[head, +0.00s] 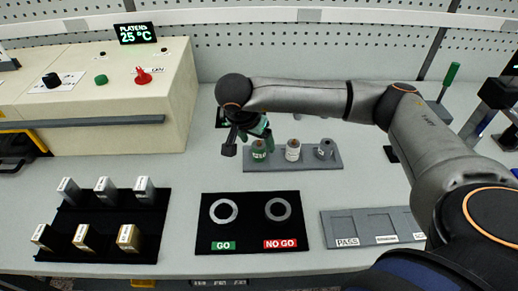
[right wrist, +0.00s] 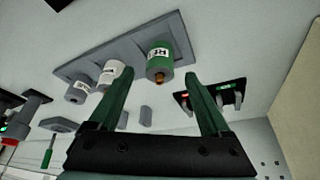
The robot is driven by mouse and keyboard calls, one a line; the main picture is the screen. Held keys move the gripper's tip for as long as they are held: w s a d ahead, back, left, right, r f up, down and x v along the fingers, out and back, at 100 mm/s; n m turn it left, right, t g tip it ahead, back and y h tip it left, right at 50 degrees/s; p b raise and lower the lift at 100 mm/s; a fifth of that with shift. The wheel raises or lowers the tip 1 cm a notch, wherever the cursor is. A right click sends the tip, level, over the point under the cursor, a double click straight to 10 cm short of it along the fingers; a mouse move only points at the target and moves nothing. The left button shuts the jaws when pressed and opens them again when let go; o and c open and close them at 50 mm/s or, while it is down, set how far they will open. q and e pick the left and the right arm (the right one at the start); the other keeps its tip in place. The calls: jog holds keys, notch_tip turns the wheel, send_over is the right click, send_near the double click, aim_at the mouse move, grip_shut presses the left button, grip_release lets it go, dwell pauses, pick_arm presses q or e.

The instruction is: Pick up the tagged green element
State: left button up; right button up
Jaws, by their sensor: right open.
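The green element (head: 259,152) stands at the left end of a grey holder (head: 325,164), beside a white element (head: 293,150) and a grey one (head: 325,149). In the right wrist view the green element (right wrist: 160,55) shows a white tag with partly legible dark letters and a brassy tip. My right gripper (head: 262,138) is close to the green element in the head view. In the right wrist view its two green fingers (right wrist: 160,80) are apart, with nothing held between them. The green element appears beyond the fingertips, roughly centred between them. My left gripper is out of view.
A black GO / NO GO mat (head: 250,226) with two grey rings lies in front of the holder. A black stand with metal blocks (head: 104,189) is at left. A grey PASS tray (head: 372,215) is at right. A beige machine (head: 120,110) stands at back left.

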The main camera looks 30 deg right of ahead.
aim_at(259, 146)
jog(key=x, duration=0.3)
jog(key=shift+d+f, duration=0.1)
jog(key=shift+f, duration=0.1)
grip_shut()
dwell(0.5)
